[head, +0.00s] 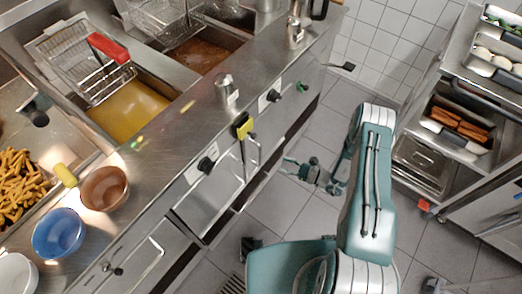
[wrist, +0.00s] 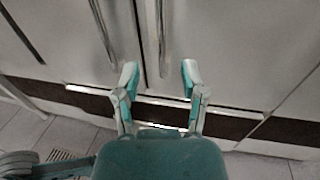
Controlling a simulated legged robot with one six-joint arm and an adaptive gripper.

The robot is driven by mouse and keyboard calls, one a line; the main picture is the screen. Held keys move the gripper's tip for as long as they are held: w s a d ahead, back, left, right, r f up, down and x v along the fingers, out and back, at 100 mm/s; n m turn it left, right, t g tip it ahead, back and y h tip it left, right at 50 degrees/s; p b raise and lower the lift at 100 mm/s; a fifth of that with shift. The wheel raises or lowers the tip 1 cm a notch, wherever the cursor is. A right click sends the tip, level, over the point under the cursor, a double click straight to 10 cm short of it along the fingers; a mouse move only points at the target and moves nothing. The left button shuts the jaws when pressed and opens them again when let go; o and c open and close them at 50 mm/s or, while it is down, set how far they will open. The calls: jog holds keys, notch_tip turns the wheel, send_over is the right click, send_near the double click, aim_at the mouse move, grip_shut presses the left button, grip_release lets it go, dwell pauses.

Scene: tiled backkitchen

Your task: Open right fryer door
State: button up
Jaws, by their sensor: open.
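The fryer front shows in the head view, with its right door (head: 277,132) below the control knobs and its left door (head: 210,203) nearer. In the wrist view, a pale right door panel (wrist: 230,45) and a left panel (wrist: 60,40) meet at a dark vertical gap. Each has a long vertical bar handle; the right handle (wrist: 164,35) lies between my fingers in the picture. My gripper (head: 290,168) is low in front of the fryer, open and empty. It also shows in the wrist view (wrist: 160,78). I cannot tell whether it touches the handle.
Oil basins and a red-handled basket (head: 85,65) sit on the counter. A yellow-topped tool (head: 243,127) hangs at its front. A steel rack with trays (head: 459,125) stands right.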

aim_at(260, 155)
jog(key=shift+t, duration=0.3)
jog(key=x, duration=0.7)
jog(key=f+x, duration=0.1)
jog(key=x, duration=0.2)
jog(key=shift+w+a+f, duration=0.1)
jog(key=shift+w+a, duration=0.05)
jog(key=shift+a, duration=0.2)
grip_shut()
